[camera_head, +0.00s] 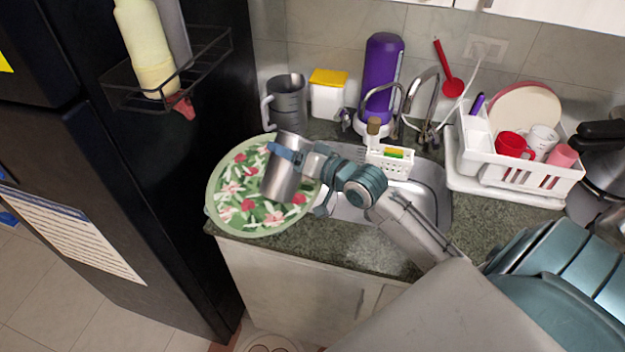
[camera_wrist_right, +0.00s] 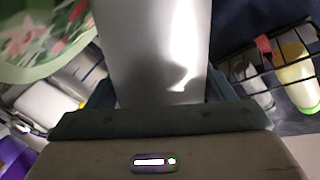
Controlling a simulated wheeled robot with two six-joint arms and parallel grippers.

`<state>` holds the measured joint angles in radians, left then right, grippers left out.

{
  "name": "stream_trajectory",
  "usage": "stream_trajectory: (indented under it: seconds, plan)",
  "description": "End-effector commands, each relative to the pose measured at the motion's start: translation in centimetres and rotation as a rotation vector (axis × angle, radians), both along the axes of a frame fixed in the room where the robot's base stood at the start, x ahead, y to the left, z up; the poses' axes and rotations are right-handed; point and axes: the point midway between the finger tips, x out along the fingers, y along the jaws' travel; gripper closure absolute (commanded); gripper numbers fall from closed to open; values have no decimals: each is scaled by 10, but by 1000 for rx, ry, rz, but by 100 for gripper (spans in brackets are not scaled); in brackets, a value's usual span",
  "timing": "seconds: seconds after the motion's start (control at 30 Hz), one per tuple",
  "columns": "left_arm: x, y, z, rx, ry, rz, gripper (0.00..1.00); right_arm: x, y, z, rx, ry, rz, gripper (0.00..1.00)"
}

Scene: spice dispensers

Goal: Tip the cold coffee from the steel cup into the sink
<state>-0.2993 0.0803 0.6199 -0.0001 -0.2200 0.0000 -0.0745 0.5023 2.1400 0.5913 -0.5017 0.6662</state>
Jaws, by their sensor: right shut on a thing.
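The steel cup (camera_head: 281,177) is a plain metal cylinder, held slightly tilted in front of the floral tray. My right gripper (camera_head: 288,152) is shut on it near its upper part. In the right wrist view the cup (camera_wrist_right: 152,50) fills the middle, between the fingers of my right gripper (camera_wrist_right: 155,100). The coffee inside cannot be seen. The steel sink (camera_head: 432,205) lies to the right of the cup, partly hidden behind my right arm. My left gripper is not in view.
A green floral tray (camera_head: 226,196) is behind the cup. A grey mug (camera_head: 288,100), yellow-lidded box (camera_head: 328,95), purple bottle (camera_head: 381,75) and faucet (camera_head: 428,100) stand along the back. A white dish rack (camera_head: 530,175) is at the right. A black fridge (camera_head: 150,190) bounds the left.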

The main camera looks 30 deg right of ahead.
Motion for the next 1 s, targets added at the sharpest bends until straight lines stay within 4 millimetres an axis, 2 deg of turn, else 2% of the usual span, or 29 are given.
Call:
stream_trajectory:
  seconds: [0.2,1.0]
  plan:
    - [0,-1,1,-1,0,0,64,1,-3,-3,89,36,1,55]
    - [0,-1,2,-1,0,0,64,2,-4,-9,186,77,1,55]
